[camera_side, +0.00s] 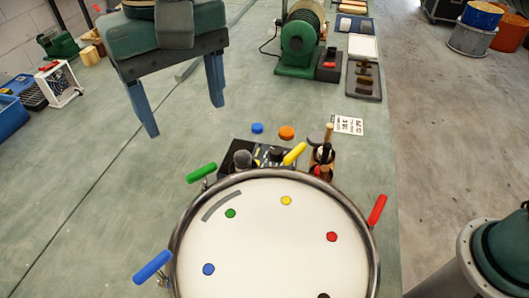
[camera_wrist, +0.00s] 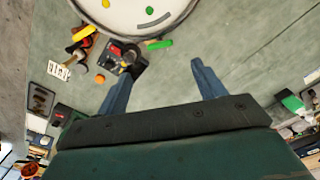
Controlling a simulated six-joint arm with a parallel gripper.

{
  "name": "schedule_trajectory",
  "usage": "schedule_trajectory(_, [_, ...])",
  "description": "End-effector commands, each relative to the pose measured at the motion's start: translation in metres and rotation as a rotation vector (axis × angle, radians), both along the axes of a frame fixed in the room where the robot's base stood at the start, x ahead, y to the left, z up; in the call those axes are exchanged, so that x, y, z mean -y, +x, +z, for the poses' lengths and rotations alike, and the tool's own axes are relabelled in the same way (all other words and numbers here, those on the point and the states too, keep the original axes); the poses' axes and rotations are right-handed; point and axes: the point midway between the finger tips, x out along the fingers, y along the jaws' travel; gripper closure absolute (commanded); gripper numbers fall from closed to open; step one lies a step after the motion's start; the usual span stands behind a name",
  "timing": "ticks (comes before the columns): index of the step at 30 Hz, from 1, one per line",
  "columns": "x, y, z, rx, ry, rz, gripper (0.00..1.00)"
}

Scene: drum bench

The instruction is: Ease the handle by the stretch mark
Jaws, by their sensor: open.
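A white drum (camera_side: 275,245) with a metal rim stands at the front of the bench. Blue (camera_side: 153,266), green (camera_side: 201,172), yellow (camera_side: 294,154) and red (camera_side: 377,210) handles sit around its rim, with dots of matching colours on the drumhead. A grey curved mark (camera_side: 221,205) lies on the head near the green dot. The wrist view shows part of the drum (camera_wrist: 130,12), the same mark (camera_wrist: 155,20) and the green handle (camera_wrist: 159,44). My gripper (camera_side: 183,119) is open and empty, above the bench behind and left of the drum; its fingers also show in the wrist view (camera_wrist: 158,85).
Blue (camera_side: 257,128) and orange (camera_side: 286,132) discs and a printed card (camera_side: 347,124) lie beyond. A green machine (camera_side: 300,45) stands farther back. The bench left of the drum is clear.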

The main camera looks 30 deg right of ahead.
Motion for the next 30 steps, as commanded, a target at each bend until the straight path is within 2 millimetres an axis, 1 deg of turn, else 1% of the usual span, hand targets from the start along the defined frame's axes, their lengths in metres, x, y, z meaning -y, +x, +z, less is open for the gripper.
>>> schedule_trajectory(5, [0.001,-0.001,-0.016,-0.001,-0.002,0.0,0.31])
schedule_trajectory(11, [0.001,0.0,-0.04,-0.002,-0.003,0.001,0.31])
schedule_trajectory(24, [0.001,-0.001,-0.102,-0.001,-0.003,0.001,0.31])
schedule_trajectory(30, [0.001,0.0,-0.12,0.0,-0.002,0.001,0.31])
